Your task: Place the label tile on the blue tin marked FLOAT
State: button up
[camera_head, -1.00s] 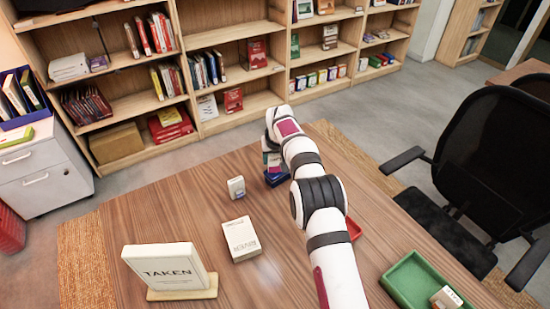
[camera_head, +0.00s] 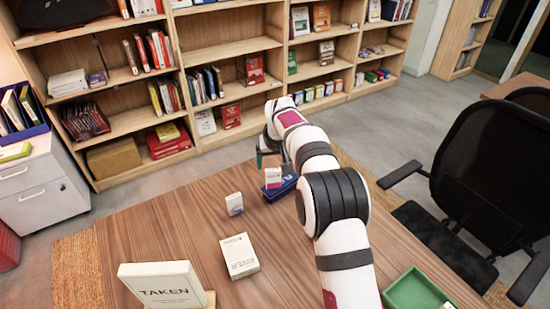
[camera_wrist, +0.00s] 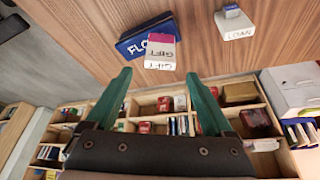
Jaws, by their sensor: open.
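The blue tin (camera_head: 287,187) stands on the wooden table; in the wrist view the tin (camera_wrist: 133,45) shows the letters "FLO", the rest covered. A small white tile with a pink part (camera_head: 273,180) appears to sit on the tin's left end; in the wrist view this tile (camera_wrist: 160,52) reads "GIFT" and overlaps the tin's right end. My gripper (camera_head: 271,160) is just above the tile, partly hidden by my arm. In the wrist view the green fingers of my gripper (camera_wrist: 158,73) are spread apart, with the tile just beyond their tips, not clasped.
A white block marked LOAN (camera_wrist: 234,22) stands beside the tin; it also shows in the head view (camera_head: 234,204). A cream box (camera_head: 239,257) and a TAKEN sign (camera_head: 163,285) stand nearer. A green tray (camera_head: 415,290) is at right. Bookshelves (camera_head: 235,90) stand behind.

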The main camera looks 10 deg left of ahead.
jog(key=s+d+r+m+g, duration=0.1)
jog(key=s+d+r+m, duration=0.2)
jog(key=s+d+r, duration=0.45)
jog(key=s+d+r+m+g, duration=0.15)
jog(key=s+d+r, duration=0.25)
jog(key=s+d, duration=0.6)
jog(key=s+d+f+m+g, duration=0.1)
jog(key=s+f+m, duration=0.1)
jog(key=s, duration=1.1)
jog(key=s+d+f+m+g, duration=0.1)
jog(key=s+d+f+m, duration=0.1)
jog(key=s, duration=1.1)
jog(key=shift+s+d+f+m, duration=0.25)
jog(key=shift+m, duration=0.5)
